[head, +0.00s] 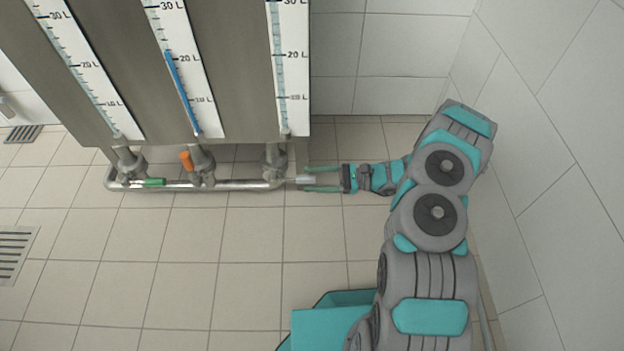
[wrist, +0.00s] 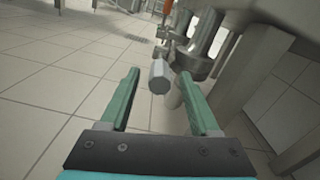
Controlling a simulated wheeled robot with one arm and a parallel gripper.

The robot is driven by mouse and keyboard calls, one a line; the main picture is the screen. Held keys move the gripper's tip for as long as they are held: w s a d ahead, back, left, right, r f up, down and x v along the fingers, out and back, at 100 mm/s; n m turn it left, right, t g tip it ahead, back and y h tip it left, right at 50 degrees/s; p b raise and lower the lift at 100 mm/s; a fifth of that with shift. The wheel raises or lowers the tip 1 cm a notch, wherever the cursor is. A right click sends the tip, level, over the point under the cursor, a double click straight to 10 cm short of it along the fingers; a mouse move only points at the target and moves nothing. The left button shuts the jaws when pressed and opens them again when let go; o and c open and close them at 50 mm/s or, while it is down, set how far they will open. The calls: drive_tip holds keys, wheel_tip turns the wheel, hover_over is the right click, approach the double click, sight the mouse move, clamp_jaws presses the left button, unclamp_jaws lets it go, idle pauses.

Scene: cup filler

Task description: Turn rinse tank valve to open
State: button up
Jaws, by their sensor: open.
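A valve with a pale grey handle (head: 304,180) sits under the rightmost tank; the handle points right, toward my gripper. No label on it can be read. My gripper (head: 309,179) is open, level with the handle, coming from the right. In the wrist view the grey hexagonal handle end (wrist: 160,77) shows between the open fingertips of my gripper (wrist: 159,74), with a gap on both sides. The handle does not appear touched. The valve body (head: 276,164) is partly hidden by the tank's lower edge.
A valve with an orange handle (head: 186,161) and one with a green handle (head: 154,182) sit further left on the same pipe (head: 235,186). The middle gauge (head: 182,90) shows a blue column. A white tiled wall (head: 560,150) stands right; tiled floor is clear in front.

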drive_tip(key=shift+a, duration=0.35)
clamp_jaws()
idle(0.3)
idle(0.9)
